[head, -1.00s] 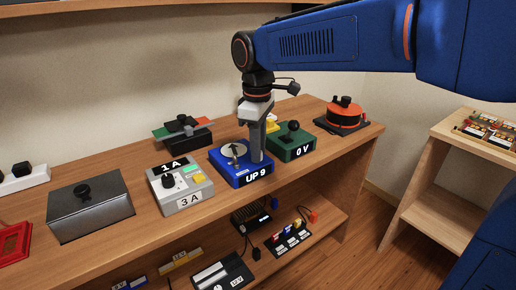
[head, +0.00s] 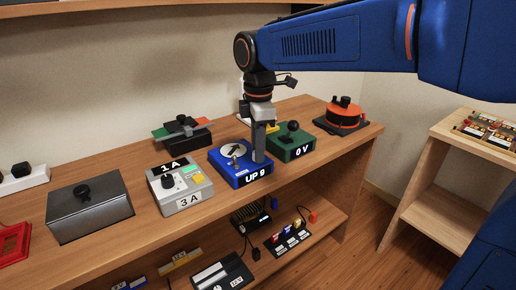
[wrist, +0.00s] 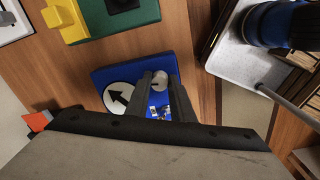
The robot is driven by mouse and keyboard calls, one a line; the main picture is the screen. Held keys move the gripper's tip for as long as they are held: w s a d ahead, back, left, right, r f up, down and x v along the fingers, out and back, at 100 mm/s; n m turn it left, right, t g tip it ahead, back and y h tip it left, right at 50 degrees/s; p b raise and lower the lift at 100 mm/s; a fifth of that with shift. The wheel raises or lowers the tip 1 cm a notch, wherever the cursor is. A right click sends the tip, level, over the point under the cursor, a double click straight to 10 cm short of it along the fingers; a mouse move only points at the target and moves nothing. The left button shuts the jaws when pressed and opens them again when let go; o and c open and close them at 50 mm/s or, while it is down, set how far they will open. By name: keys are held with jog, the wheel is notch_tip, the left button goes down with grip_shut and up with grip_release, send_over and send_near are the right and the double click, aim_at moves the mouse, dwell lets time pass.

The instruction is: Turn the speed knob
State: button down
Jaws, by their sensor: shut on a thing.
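The blue box (head: 228,172) sits on the wooden bench and its front label reads "UP 9". A white round dial with a black arrow (head: 235,150) is on its top; the dial also shows in the wrist view (wrist: 117,97). My gripper (head: 259,158) points down over the right part of the box's top. In the wrist view my gripper (wrist: 158,90) is shut on a small pale grey knob (wrist: 158,80) on the box, beside the dial. The fingers hide most of the knob.
A grey box (head: 178,190) marked "1 A" and "3 A" stands close on the left. A green box (head: 294,146) marked "0 V" with a black knob stands close on the right. A dark metal box (head: 90,212) is farther left.

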dwell(0.3)
jog(key=c, duration=1.5)
grip_release()
jog(key=shift+c, duration=0.2)
jog(key=shift+r, duration=0.15)
notch_tip(320, 180, up, 17)
jog(key=shift+s, duration=0.25)
jog(key=shift+r, duration=0.1)
